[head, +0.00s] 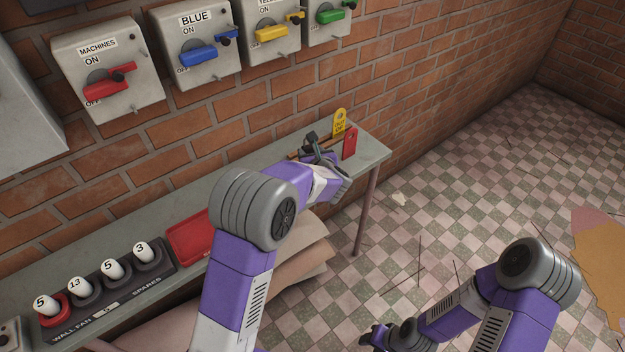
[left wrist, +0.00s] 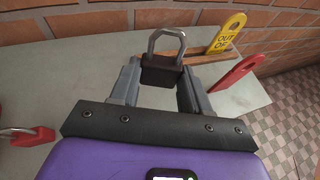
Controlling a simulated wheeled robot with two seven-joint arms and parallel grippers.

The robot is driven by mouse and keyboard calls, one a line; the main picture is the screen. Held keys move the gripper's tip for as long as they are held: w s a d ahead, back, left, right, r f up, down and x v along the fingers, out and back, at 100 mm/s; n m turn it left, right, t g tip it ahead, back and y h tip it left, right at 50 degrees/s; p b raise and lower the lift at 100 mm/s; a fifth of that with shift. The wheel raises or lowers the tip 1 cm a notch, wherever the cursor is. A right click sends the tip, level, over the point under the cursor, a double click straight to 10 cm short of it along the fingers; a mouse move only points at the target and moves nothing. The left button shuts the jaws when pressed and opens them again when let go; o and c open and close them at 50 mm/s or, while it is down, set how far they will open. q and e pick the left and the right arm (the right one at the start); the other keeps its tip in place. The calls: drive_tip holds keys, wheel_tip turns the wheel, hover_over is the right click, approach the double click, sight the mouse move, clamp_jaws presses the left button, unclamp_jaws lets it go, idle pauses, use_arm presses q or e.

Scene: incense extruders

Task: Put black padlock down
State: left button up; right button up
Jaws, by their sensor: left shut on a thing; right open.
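The black padlock (left wrist: 162,80) has a grey metal shackle that points up and away in the left wrist view. My left gripper (left wrist: 160,82) is shut on its body, one finger on each side. The padlock is over the right end of the grey bench (head: 225,168); I cannot tell whether it touches the top. In the head view my left gripper (head: 318,146) partly hides it. My right gripper (head: 385,338) is open and empty, low over the floor at the bottom.
A yellow tag (head: 339,123) and a red tag (head: 350,142) stand in a wooden holder (left wrist: 208,58) beside the padlock. A red tray (head: 192,240) and a panel of numbered knobs (head: 110,283) are further left. Switch boxes (head: 108,75) line the brick wall. A red padlock (left wrist: 28,136) lies left in the wrist view.

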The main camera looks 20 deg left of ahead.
use_arm(q)
wheel_tip(320, 180, down, 8)
drive_tip(key=b, duration=0.2)
drive_tip(key=shift+b, duration=0.3)
drive_tip(key=shift+r, duration=0.15)
drive_tip(key=shift+f+b, duration=0.6)
drive_tip(key=shift+f, duration=0.05)
drive_tip(key=o, duration=1.1)
drive_tip(key=shift+o, duration=0.2)
